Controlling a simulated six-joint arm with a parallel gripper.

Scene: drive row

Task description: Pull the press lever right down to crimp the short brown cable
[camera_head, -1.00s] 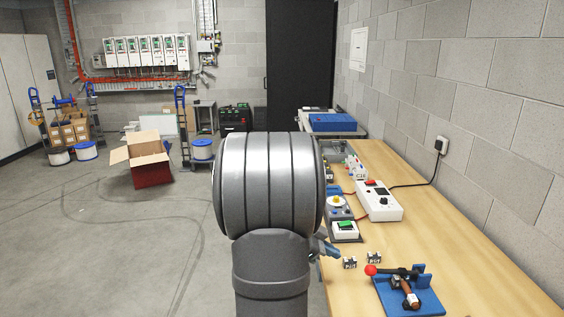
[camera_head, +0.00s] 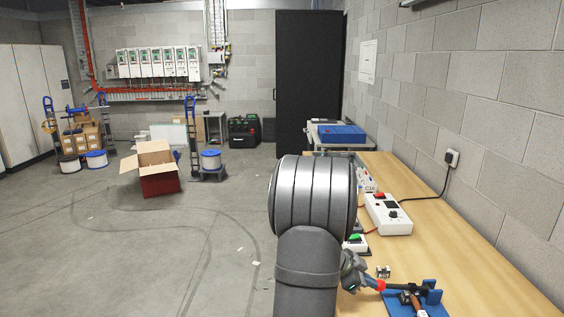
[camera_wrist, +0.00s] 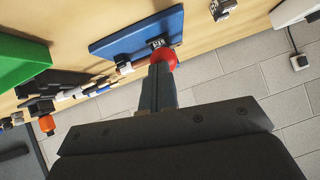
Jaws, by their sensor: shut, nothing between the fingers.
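The press has a blue base (camera_head: 433,309) and stands at the near end of the bench. Its dark lever (camera_head: 405,288) lies about level, with a red knob (camera_head: 381,285) at its left end. A brown piece (camera_head: 416,301), probably the short cable, shows under the lever. My gripper (camera_head: 371,284) is shut and empty, its tips right beside the knob. In the wrist view the closed fingers (camera_wrist: 160,80) overlap the red knob (camera_wrist: 166,56), with the blue base (camera_wrist: 120,38) beyond. Whether they touch the knob I cannot tell.
A small metal part (camera_head: 383,271) lies behind the knob. The wooden bench (camera_head: 450,250) is bare toward the wall.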

